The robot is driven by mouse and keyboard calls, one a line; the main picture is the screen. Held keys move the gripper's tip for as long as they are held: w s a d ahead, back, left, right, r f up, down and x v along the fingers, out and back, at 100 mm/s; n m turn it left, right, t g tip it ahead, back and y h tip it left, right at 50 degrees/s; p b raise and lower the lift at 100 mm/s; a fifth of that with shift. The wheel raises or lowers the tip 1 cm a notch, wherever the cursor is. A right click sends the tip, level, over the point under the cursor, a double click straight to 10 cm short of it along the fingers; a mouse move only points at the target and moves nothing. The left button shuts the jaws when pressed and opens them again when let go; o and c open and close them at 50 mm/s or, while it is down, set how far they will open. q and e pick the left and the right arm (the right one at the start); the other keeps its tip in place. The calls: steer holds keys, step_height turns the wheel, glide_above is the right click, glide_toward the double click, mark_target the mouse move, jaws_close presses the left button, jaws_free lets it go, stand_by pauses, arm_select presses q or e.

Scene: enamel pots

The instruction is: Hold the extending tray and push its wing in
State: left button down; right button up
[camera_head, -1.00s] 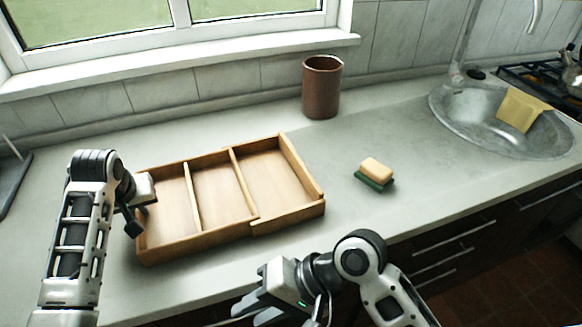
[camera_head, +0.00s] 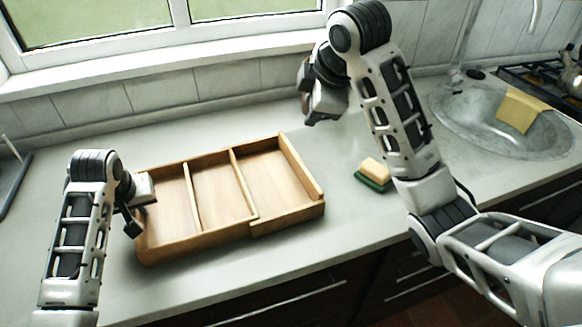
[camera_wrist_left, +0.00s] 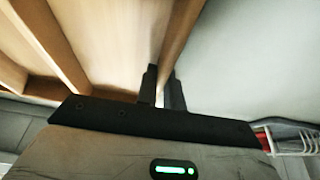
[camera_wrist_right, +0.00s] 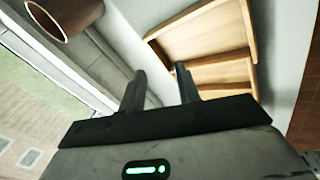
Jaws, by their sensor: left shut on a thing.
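The wooden extending tray (camera_head: 225,240) lies on the worktop, divided into compartments. Its wing (camera_head: 302,167) forms the right end, and the front rim steps where wing and body meet. My left gripper (camera_head: 138,212) is at the tray's left end; in the left wrist view its fingers (camera_wrist_left: 162,92) are shut on the tray's end wall (camera_wrist_left: 180,45). My right gripper (camera_head: 308,110) is raised beyond the tray, near the back wall. In the right wrist view its fingers (camera_wrist_right: 160,85) are apart and empty, with the tray (camera_wrist_right: 225,73) beyond them.
The brown cup (camera_wrist_right: 68,15) shows in the right wrist view; my right arm hides it in the head view. A sponge (camera_head: 374,170) sits on the counter right of the tray. The sink (camera_head: 475,135) is further right. Worktop right of the tray is clear up to the sponge.

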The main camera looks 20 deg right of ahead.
steer(key=w+d+m, duration=0.1)
steer(key=m, duration=0.1)
steer(key=m+g, duration=0.2)
steer(key=m, duration=1)
glide_toward(302, 164)
steer(key=shift+a+f, duration=0.1)
steer(key=shift+f, duration=0.05)
steer(key=x, duration=1.1)
steer(key=shift+w+f, duration=0.15)
steer(key=shift+f, duration=0.25)
jaws_close()
